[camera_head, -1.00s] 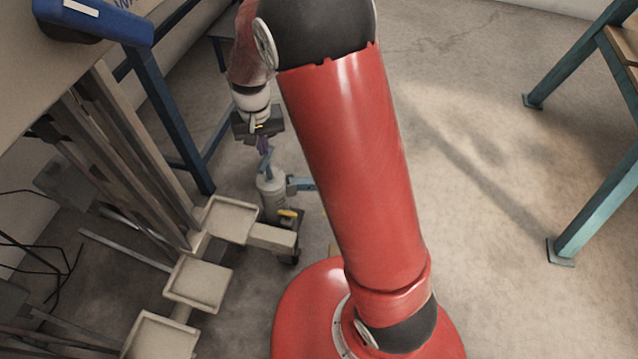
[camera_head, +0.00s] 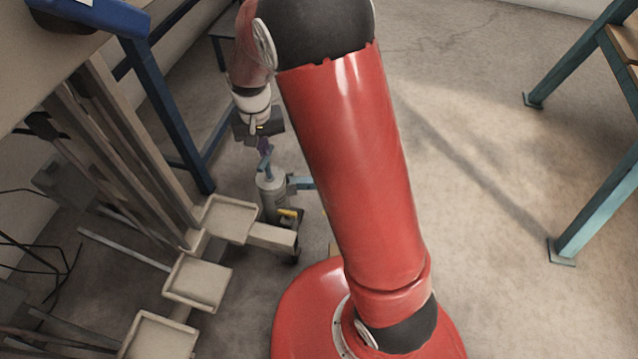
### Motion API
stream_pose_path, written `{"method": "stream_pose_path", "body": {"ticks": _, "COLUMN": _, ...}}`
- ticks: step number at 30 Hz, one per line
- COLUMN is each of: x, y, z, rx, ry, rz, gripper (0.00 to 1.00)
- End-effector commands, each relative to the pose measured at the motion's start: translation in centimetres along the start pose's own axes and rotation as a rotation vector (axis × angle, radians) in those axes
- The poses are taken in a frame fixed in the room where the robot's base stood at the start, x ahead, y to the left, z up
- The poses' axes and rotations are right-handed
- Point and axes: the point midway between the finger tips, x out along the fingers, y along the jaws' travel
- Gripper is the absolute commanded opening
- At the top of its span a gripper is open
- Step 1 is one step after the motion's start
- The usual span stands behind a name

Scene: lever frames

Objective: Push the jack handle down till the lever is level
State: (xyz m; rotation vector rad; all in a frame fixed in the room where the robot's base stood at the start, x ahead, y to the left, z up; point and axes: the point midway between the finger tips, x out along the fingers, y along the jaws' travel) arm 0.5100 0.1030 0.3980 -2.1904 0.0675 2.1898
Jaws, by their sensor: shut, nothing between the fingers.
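The jack (camera_head: 270,200) is a grey cylinder with a yellow label, standing on the floor left of my red arm. A blue lever part (camera_head: 265,164) rises from its top. A short blue bar (camera_head: 303,183) sticks out to the right of the cylinder and runs behind my arm. My gripper (camera_head: 264,148) points down just above the blue lever part. Its fingers are shut with nothing between them. They look at or very near the lever, but I cannot tell whether they touch it. The lever's exact tilt is too small to tell.
Cream trays (camera_head: 198,280) on a frame stand at the lower left, close to the jack. A workbench with a blue leg (camera_head: 168,115) stands behind them. A teal-legged table (camera_head: 597,205) is at the right. The floor between is clear.

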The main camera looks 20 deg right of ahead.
Motion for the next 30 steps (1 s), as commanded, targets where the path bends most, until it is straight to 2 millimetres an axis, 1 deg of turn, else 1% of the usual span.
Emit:
{"method": "stream_pose_path", "body": {"ticks": 1, "x": 0.7, "y": 0.0, "z": 0.0, "rx": 0.0, "ry": -0.001, "rz": 0.0, "gripper": 0.0}}
{"method": "stream_pose_path", "body": {"ticks": 18, "x": 4.8, "y": 0.0, "z": 0.0, "rx": 0.0, "ry": -0.002, "rz": 0.0, "gripper": 0.0}}
{"method": "stream_pose_path", "body": {"ticks": 30, "x": 4.2, "y": 0.0, "z": 0.0, "rx": 0.0, "ry": -0.002, "rz": 0.0, "gripper": 0.0}}
